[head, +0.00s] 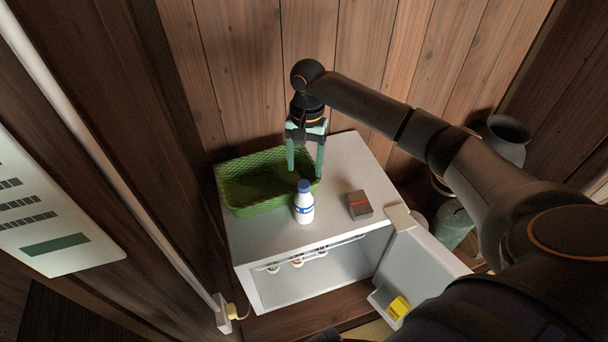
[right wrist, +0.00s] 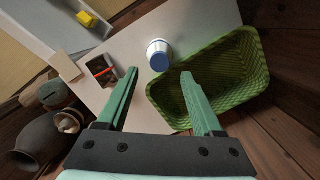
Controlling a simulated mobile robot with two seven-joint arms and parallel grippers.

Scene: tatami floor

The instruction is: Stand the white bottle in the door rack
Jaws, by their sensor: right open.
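The white bottle (head: 304,203) with a blue cap and blue band stands upright on top of the small white fridge (head: 262,238), in front of the green basket. In the right wrist view the bottle (right wrist: 160,56) shows from above, beyond the fingertips. My right gripper (head: 305,173) is open and empty, above and behind the bottle; its fingers (right wrist: 158,72) point towards it without visible contact. The fridge door (head: 428,262) is open to the right. Its door rack (head: 381,297) is low on the door and holds a yellow box (head: 398,308). My left gripper is not in view.
A green woven basket (head: 232,180) sits at the back left of the fridge top, close to the bottle. A dark box with an orange stripe (head: 359,205) lies to the right. Several small cups (head: 297,262) stand inside the fridge. Grey jars (head: 503,138) stand behind my right arm.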

